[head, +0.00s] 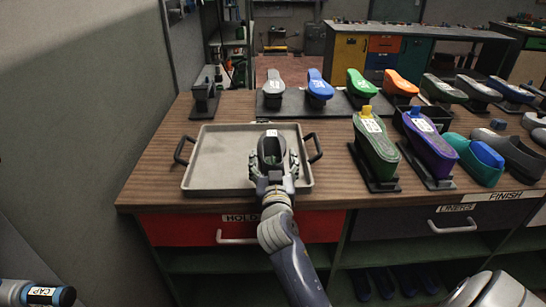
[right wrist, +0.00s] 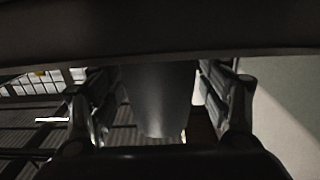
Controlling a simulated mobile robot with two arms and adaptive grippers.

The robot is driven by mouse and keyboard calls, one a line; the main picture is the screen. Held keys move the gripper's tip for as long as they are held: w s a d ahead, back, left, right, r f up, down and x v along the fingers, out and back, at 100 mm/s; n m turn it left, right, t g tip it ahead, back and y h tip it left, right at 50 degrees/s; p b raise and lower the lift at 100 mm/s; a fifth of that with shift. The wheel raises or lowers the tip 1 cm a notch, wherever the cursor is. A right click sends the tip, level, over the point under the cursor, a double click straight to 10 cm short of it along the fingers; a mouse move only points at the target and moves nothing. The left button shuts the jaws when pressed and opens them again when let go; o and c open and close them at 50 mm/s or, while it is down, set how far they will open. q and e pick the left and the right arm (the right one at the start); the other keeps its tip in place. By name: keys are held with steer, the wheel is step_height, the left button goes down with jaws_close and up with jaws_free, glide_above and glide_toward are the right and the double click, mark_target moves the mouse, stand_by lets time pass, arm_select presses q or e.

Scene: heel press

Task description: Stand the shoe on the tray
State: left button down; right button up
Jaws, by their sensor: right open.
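The grey shoe (head: 269,150) is at the right part of the grey metal tray (head: 217,158), with its opening facing up. I cannot tell whether its sole rests flat on the tray. My right gripper (head: 273,168) is open, with its fingers on either side of the shoe's near end. In the right wrist view a smooth grey tapered part, likely the shoe (right wrist: 160,100), shows between the two dark fingers (right wrist: 160,110), with gaps at the sides. The gripper hides the shoe's near lower part. My left gripper is out of view.
The tray has black side handles and lies on a wooden bench (head: 150,184). Right of it stand a green shoe (head: 375,140) and a purple shoe (head: 430,148) on dark stands. More coloured shoes line the back. The tray's left half is bare.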

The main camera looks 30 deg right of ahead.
steer(key=v, duration=0.5)
steer(key=shift+b, duration=0.4)
steer(key=shift+s, duration=0.1)
